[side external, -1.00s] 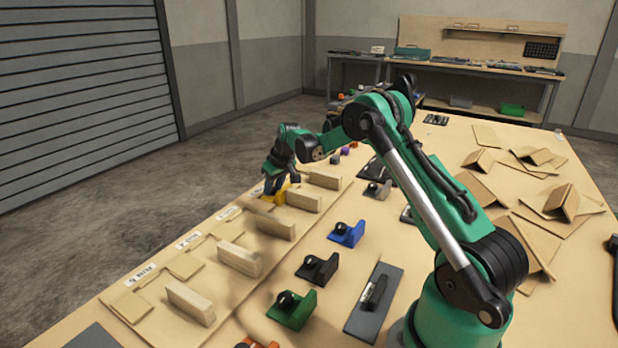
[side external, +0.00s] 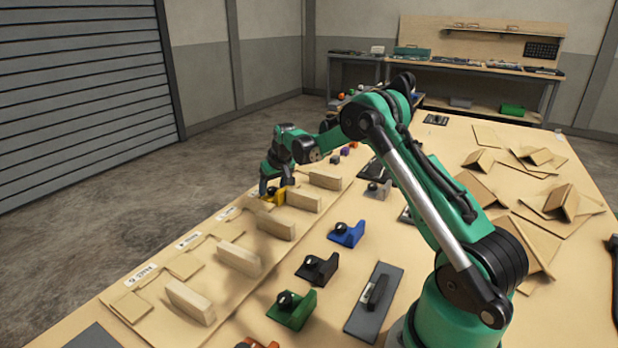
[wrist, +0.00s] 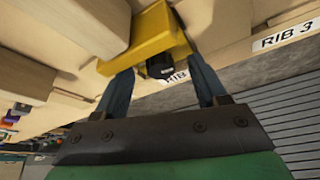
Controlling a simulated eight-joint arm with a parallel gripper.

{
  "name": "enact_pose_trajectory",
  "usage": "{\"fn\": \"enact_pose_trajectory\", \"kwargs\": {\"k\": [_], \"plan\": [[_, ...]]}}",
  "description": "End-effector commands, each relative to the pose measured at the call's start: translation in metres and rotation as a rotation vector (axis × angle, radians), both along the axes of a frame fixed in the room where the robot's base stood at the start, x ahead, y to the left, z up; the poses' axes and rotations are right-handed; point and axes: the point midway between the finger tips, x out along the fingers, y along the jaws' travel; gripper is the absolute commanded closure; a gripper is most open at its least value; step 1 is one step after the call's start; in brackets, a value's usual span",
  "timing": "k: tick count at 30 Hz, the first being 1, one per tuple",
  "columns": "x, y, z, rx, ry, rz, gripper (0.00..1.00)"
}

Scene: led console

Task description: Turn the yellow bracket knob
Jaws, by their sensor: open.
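The yellow bracket (side external: 280,196) stands on the table against a wooden block, below my gripper (side external: 275,186). In the wrist view the yellow bracket (wrist: 150,32) fills the top middle. Its black knob (wrist: 160,68) is partly visible at the bracket's near edge. My gripper (wrist: 160,85) is open, with one dark finger on each side of the knob and a gap to it. The fingertips run up beside the bracket; whether they touch it I cannot tell.
Wooden blocks (side external: 239,259) stand in a row along the table's left edge. Blue (side external: 347,233), black (side external: 317,268) and green (side external: 291,309) brackets with knobs stand to their right. A "RIB 3" label (wrist: 285,37) lies near the bracket. Folded cardboard (side external: 555,200) lies at right.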

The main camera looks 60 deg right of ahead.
Motion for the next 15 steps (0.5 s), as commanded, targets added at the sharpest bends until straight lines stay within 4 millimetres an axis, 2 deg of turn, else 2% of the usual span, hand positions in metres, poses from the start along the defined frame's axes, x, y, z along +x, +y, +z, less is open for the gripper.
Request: {"fn": "enact_pose_trajectory", "kwargs": {"k": [5, 15], "plan": [[-0.003, 0.001, 0.008, 0.0, 0.0, 0.0, 0.35], [-0.017, 0.007, 0.046, 0.0, 0.0, 0.0, 0.35]]}}
